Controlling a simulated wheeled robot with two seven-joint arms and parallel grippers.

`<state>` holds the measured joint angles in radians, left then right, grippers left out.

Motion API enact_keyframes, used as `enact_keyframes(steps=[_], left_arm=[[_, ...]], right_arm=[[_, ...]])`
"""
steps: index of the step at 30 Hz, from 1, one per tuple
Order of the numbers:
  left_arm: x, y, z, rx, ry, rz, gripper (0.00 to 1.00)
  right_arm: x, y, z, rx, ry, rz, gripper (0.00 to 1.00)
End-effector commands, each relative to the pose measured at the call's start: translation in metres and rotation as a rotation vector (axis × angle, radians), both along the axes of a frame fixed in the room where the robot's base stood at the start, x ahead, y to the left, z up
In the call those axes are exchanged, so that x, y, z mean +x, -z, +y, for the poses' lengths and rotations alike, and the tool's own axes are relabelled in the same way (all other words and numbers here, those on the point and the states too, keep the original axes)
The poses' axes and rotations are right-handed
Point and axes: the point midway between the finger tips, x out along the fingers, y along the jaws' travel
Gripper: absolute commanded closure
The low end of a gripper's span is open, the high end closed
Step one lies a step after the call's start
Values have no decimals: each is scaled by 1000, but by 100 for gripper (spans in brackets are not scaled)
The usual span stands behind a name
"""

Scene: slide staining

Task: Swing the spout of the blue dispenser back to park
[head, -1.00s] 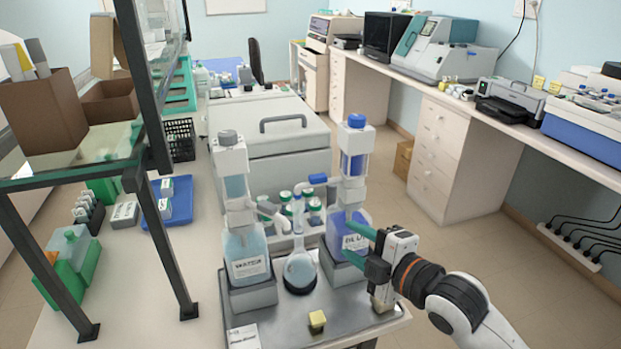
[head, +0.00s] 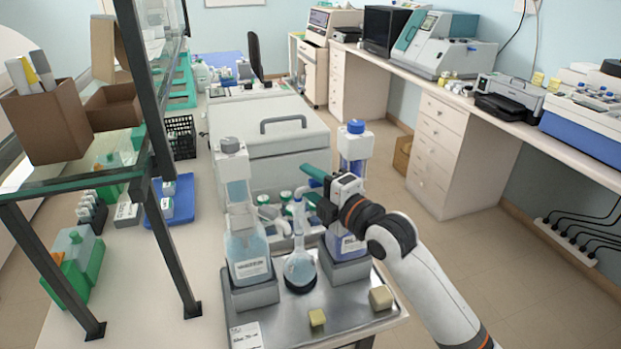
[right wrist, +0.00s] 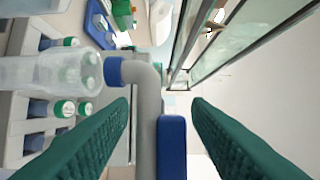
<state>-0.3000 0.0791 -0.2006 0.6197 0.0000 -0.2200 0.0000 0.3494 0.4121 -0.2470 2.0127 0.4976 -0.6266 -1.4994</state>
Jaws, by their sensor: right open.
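The blue dispenser (head: 354,160) has a blue cap and a labelled bottle of blue liquid, and stands on a grey block at the right of the metal tray (head: 355,322). In the right wrist view its grey spout (right wrist: 147,110) has a blue tip (right wrist: 114,70) and a blue bar (right wrist: 172,150) beside it. My right gripper (head: 313,187) is open, with its green fingers on either side of the spout, apart from it. It hides most of the spout in the head view. The round flask (head: 300,268) stands left of the blue bottle. My left gripper is not in view.
The water dispenser (head: 247,250) stands left of the flask. Several green-capped bottles are behind the flask. A yellow cube (head: 317,317) and a beige block (head: 380,298) lie on the front of the tray. A glass shelf (head: 75,170) stands at the left.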

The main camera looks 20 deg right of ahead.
Motion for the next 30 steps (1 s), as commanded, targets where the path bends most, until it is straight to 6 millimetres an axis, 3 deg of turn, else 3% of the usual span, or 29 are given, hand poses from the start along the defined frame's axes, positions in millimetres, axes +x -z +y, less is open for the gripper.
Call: enact_keyframes(steps=[11, 19, 30], left_arm=[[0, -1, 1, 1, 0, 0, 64], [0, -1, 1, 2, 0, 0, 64], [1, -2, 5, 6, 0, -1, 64]], right_arm=[[5, 0, 2, 0, 0, 0, 57], [4, 0, 2, 0, 0, 0, 100], [-1, 0, 7, -1, -15, 1, 100]])
